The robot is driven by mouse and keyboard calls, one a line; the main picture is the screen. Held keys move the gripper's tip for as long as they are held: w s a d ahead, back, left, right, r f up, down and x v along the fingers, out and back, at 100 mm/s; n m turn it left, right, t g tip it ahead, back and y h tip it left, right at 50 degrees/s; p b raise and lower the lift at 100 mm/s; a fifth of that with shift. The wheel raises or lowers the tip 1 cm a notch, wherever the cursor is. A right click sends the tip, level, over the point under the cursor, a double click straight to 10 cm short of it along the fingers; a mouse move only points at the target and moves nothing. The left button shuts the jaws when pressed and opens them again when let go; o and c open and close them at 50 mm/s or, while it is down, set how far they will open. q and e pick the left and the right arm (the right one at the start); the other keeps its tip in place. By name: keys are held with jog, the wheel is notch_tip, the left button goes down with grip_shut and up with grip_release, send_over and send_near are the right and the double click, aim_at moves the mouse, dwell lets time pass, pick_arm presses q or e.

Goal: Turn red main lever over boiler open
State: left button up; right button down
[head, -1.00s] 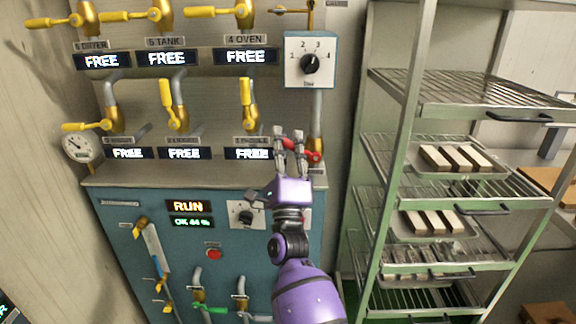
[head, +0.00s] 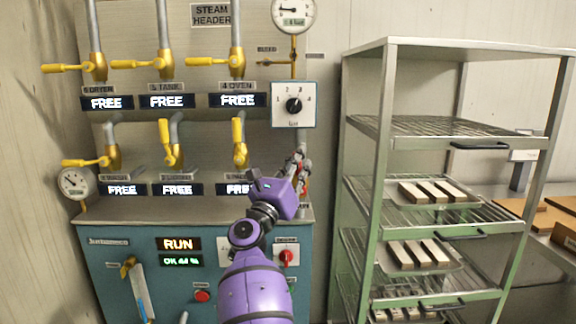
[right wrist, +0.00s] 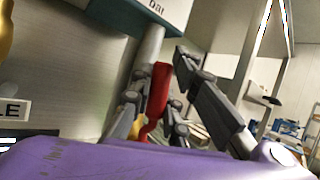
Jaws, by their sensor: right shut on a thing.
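The red main lever (head: 304,178) is on the pipe above the boiler panel, to the right of the yellow valves. In the head view it is mostly hidden behind my right gripper (head: 299,160). In the right wrist view the red lever (right wrist: 158,92) stands roughly upright, with a yellow fitting at its lower end. The grey fingers of my right gripper (right wrist: 152,108) are on both sides of it and shut on it. My left gripper is not in view.
Several yellow valve levers (head: 165,142) are to the left, above lit FREE displays. The teal boiler panel (head: 110,270) below has a RUN display and a red knob (head: 288,256). A metal rack (head: 368,210) with trays stands close on the right.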

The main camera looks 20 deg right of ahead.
jog(key=shift+s+d+r+m+g, duration=0.1)
jog(key=shift+d+m+g, duration=0.3)
jog(key=shift+m, duration=0.2)
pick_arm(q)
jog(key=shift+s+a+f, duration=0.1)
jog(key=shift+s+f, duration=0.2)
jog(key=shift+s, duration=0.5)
pick_arm(e)
jog(key=shift+s+d+m+g, duration=0.1)
jog(key=shift+d+m+g, duration=0.15)
jog(key=shift+m, duration=0.25)
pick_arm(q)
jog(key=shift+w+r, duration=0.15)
pick_arm(e)
jog(key=c, duration=1.7)
grip_release()
jog(key=shift+a, duration=0.1)
jog(key=shift+s+a+f, duration=0.15)
jog(key=shift+a+f, duration=0.1)
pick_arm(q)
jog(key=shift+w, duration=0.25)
pick_arm(e)
jog(key=v, duration=1.1)
jog(key=shift+s, duration=0.1)
